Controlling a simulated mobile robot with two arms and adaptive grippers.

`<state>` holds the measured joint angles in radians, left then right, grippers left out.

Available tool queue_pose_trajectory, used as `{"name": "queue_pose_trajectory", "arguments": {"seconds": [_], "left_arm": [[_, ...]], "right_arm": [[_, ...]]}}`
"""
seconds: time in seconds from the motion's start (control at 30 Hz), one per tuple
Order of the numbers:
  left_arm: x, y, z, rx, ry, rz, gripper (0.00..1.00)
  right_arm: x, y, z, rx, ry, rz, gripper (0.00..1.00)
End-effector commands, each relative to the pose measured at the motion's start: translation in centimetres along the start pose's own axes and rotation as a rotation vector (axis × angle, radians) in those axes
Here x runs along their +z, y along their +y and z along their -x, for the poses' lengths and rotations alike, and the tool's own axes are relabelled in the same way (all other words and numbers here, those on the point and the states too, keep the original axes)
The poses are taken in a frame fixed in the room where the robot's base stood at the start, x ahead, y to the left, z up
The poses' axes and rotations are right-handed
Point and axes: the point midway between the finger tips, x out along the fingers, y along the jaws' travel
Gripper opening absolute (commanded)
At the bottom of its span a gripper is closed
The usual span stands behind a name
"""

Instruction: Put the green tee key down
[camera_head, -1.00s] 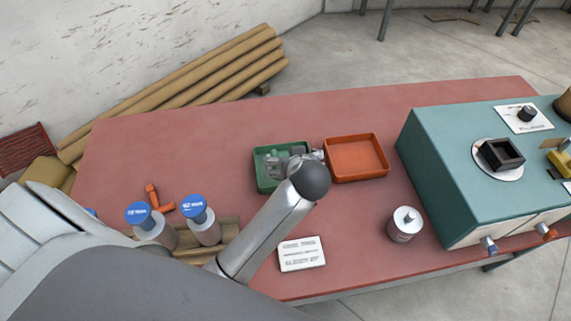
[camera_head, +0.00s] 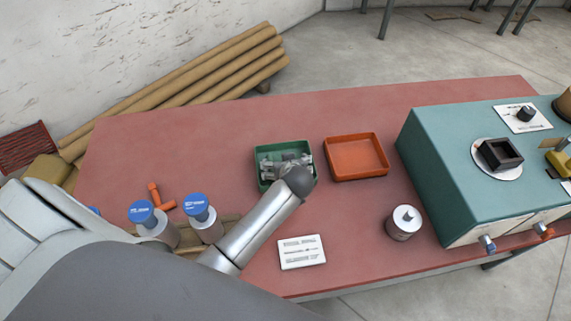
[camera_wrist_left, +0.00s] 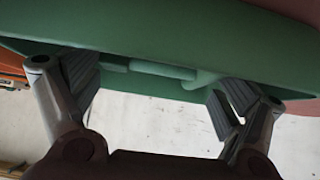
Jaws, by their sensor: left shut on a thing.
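The green tray (camera_head: 261,152) stands near the middle of the red table. My left gripper (camera_head: 285,167) is inside it in the head view, low between its walls, with my wrist covering the near right corner. In the left wrist view my left gripper (camera_wrist_left: 158,88) has its fingers well apart and shut on a green rounded bar (camera_wrist_left: 165,71), which I take for the green tee key. The wide green tray wall (camera_wrist_left: 180,40) crosses just above it. The key cannot be made out in the head view. My right gripper is not in view.
An orange tray (camera_head: 357,173) stands right beside the green one. An orange tee-shaped piece (camera_head: 157,197) lies at the left, near two blue-topped cylinders (camera_head: 196,208). A white card (camera_head: 302,253), a metal canister (camera_head: 404,222) and the teal machine (camera_head: 430,165) are to the right.

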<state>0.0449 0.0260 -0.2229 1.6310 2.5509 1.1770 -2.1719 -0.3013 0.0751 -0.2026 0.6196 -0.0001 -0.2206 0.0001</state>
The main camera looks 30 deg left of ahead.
Motion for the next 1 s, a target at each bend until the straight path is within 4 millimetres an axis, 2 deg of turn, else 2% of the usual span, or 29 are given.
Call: {"name": "queue_pose_trajectory", "arguments": {"seconds": [0.1,0.13,0.17,0.63,0.77,1.0], "left_arm": [[0.1,0.0,-0.1,0.000,0.001,0.000,0.52],[0.2,0.0,-0.2,0.000,0.000,0.000,0.95],[0.2,0.0,-0.2,0.000,0.000,0.000,0.99],[0.0,0.0,0.3,0.001,0.000,-0.001,1.00],[0.1,0.1,2.0,0.003,0.000,0.000,1.00],[0.0,0.1,6.7,0.003,0.000,0.002,1.00]], "right_arm": [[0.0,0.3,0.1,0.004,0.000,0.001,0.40],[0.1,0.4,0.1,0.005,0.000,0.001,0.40],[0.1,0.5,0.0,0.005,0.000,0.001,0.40],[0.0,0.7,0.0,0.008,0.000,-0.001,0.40],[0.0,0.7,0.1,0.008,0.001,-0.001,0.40],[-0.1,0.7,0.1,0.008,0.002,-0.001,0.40]]}}
